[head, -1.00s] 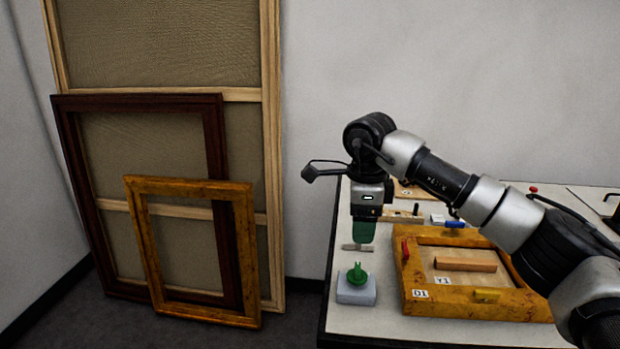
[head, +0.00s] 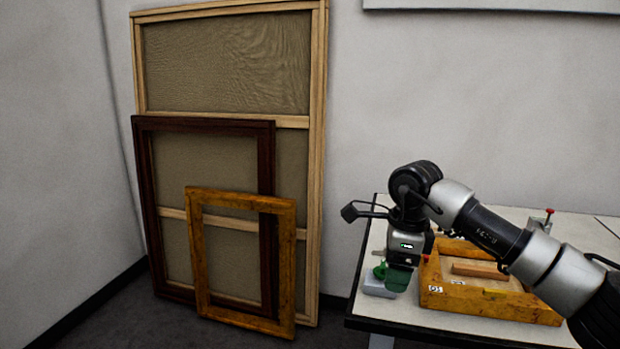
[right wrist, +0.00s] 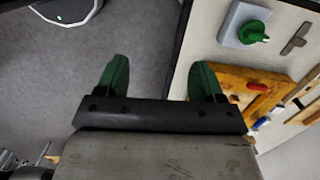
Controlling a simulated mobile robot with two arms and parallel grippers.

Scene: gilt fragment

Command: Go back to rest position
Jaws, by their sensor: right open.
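My right gripper (head: 398,279) hangs over the left front part of the white table in the head view. In the right wrist view its two green fingers (right wrist: 160,80) are spread apart with nothing between them. One finger shows over the grey floor, the other near the table edge. My left gripper is in neither view now.
The table (head: 400,311) holds a gilt wooden frame (head: 478,301) and a pale block (head: 375,287) with a green piece (right wrist: 252,32) on it. A flat grey piece (right wrist: 295,38) lies near the block. Empty picture frames (head: 240,323) lean on the wall at left.

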